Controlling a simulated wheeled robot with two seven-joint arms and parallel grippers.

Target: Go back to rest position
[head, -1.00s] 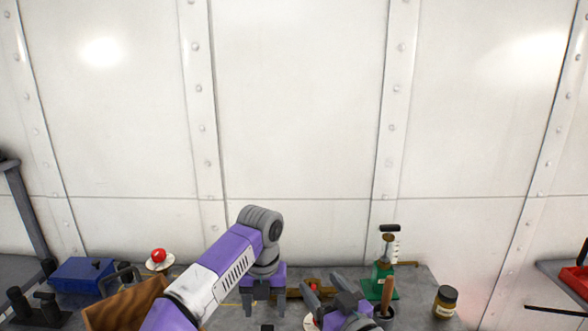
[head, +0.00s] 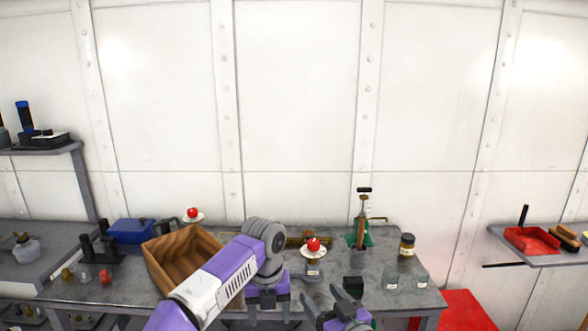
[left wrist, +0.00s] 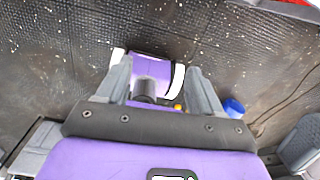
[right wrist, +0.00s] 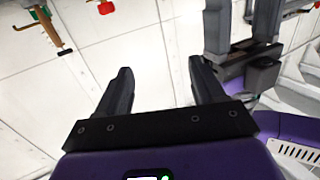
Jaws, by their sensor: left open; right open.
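My left gripper (head: 268,310) hangs fingers-down in front of the workbench in the head view, below its purple and white arm. In the left wrist view its two fingers (left wrist: 160,85) are spread with nothing held between them; dark ribbed floor and purple parts of my own body show beyond. My right gripper (head: 325,303) is at the bottom centre of the head view, fingers pointing up and apart. In the right wrist view its fingers (right wrist: 163,88) are open and empty, with the pale wall behind. Both grippers look clear of the objects.
The workbench (head: 130,290) holds an open wooden crate (head: 180,262), a blue box (head: 131,231), red objects on white dishes, a green-based tool (head: 360,238) and a jar (head: 407,244). Shelves flank it. A red box (head: 462,312) stands at lower right.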

